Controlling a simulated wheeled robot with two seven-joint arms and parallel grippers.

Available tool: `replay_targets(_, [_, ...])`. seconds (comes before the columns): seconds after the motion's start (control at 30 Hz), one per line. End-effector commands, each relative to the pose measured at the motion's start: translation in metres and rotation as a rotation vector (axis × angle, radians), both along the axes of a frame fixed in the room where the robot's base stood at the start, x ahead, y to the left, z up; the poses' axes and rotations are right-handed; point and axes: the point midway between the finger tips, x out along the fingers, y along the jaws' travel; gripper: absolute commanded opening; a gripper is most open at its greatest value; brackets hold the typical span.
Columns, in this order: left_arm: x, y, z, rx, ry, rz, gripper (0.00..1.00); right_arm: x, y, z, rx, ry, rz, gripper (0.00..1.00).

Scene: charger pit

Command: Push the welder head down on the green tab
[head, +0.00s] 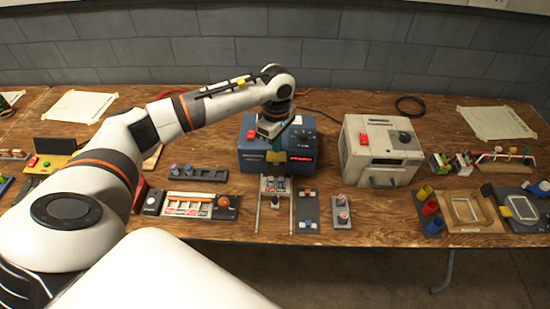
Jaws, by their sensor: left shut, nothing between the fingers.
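The welder is a blue box (252,158) with a red display and dark knobs, near the middle of the table. My left gripper (272,133) is shut and empty, pointing down over the welder's top and front. It covers part of the box, including much of where a head would be. A small teal and yellow part (276,157) shows just below the gripper at the welder's front; I cannot tell whether they touch. A carriage on two pale rails (273,190) lies in front of the welder. I cannot make out the green tab. My right gripper is out of view.
A white charger-like box (380,150) with a red button stands right of the welder. A tray with slots (200,205) lies left of the rails, and small dark plates (307,210) lie right of them. Colored cups (430,208) and frames sit farther right. A brick wall stands behind.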

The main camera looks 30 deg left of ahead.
Motion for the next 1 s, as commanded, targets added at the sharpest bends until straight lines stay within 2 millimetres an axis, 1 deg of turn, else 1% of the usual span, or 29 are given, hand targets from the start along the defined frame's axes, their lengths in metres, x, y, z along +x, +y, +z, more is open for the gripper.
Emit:
replay_targets(0.47, [0.0,0.0,-0.001,0.0,0.0,0.0,0.0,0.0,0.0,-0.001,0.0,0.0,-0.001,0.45])
replay_targets(1.0, [0.0,0.0,-0.021,0.0,0.0,0.0,0.0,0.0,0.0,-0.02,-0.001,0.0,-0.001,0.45])
